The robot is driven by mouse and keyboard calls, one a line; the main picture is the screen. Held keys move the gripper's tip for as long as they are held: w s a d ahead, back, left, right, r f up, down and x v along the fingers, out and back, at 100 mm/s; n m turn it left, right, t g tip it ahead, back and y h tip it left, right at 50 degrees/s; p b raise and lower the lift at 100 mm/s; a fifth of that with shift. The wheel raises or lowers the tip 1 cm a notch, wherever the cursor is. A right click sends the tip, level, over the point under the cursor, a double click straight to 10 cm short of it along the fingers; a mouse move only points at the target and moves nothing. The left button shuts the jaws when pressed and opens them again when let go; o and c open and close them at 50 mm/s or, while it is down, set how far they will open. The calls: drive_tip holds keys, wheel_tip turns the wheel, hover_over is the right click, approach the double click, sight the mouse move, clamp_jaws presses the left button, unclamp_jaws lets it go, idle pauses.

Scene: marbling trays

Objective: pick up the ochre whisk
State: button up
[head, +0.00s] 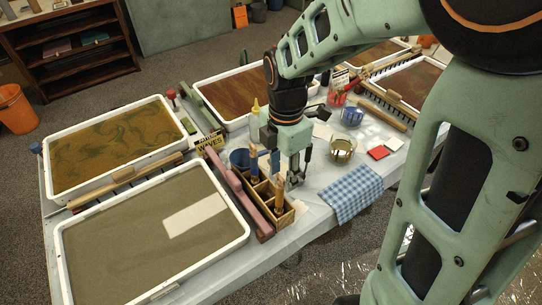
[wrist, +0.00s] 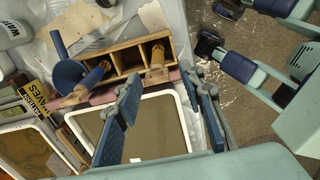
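A wooden caddy (head: 287,218) with several compartments stands on the table; it also shows in the wrist view (wrist: 112,52). An ochre bundle, which looks like the ochre whisk (head: 279,192), stands upright in its near-end compartment; in the wrist view the whisk (wrist: 157,58) is in the right-hand compartment. A blue-banded whisk (head: 254,160) stands at the far end of the caddy. My gripper (head: 296,180) is just right of the caddy, pointing down. In the wrist view my gripper (wrist: 160,88) has its fingers apart with nothing between them.
A blue checked cloth (head: 352,190) and a glass bowl (head: 342,149) are to the right.

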sight(279, 195)
wheel_tip(279, 195, down, 5)
drive_tip(key=shift+d+r, duration=0.1)
drive_tip(key=shift+w+a+f+b, duration=0.1)
drive_tip(key=shift+a+f+b, duration=0.1)
drive_tip(key=shift+f, duration=1.15)
drive_tip(key=shift+w+a+f+b, duration=0.1)
drive_tip(key=shift+f+b, duration=0.1)
drive_tip(key=shift+f, duration=1.1)
drive_tip(key=shift+c, duration=0.2)
clamp_jaws()
